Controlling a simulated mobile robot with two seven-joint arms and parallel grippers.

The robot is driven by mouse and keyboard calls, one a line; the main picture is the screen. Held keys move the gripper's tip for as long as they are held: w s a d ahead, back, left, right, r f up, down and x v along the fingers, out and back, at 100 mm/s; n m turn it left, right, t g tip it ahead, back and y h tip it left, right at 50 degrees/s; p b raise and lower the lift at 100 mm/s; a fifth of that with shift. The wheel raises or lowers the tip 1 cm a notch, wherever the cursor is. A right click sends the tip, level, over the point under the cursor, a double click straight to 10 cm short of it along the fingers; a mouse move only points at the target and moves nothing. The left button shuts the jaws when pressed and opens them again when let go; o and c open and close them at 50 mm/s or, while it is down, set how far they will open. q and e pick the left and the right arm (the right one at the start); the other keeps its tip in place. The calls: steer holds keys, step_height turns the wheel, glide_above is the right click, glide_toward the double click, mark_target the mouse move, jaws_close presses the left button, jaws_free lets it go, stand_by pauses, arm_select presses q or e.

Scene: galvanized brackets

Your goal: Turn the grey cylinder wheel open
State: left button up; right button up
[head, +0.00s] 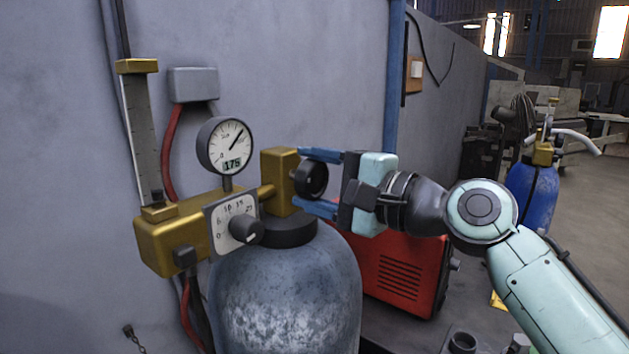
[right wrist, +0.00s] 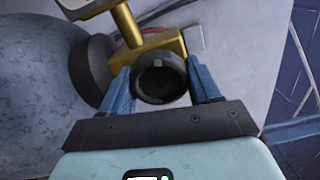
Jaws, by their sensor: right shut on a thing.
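The grey cylinder (head: 290,290) stands upright in the middle of the head view, and its side shows at the left of the right wrist view (right wrist: 40,75). Its black wheel (head: 311,179) sits on the right side of the brass valve block (head: 279,182). In the right wrist view the wheel (right wrist: 161,80) lies between two blue fingers. My right gripper (head: 318,182) reaches in from the right, one finger above the wheel and one below, shut on it. My left gripper is not in view.
A round gauge (head: 225,146) reading 175 and a brass regulator with a dial (head: 234,222) stand left of the valve. A red machine (head: 405,270) is behind my right gripper. A grey wall is close behind. A blue cylinder (head: 533,195) stands farther right.

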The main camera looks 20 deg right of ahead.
steer(key=n, duration=0.4)
steer(key=shift+n, duration=0.3)
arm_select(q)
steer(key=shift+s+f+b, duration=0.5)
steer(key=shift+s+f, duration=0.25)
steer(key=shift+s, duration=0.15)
arm_select(e)
steer(key=shift+r+n, duration=0.2)
steer(key=shift+n, duration=2.4)
steer(key=o, duration=1)
steer(key=shift+s+d, duration=0.15)
steer(key=shift+s, duration=0.1)
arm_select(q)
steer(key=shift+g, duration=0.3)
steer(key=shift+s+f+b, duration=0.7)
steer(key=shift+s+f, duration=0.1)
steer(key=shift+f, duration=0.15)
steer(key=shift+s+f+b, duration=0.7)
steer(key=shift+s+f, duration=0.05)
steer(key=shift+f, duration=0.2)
arm_select(e)
steer(key=shift+v, duration=6.45)
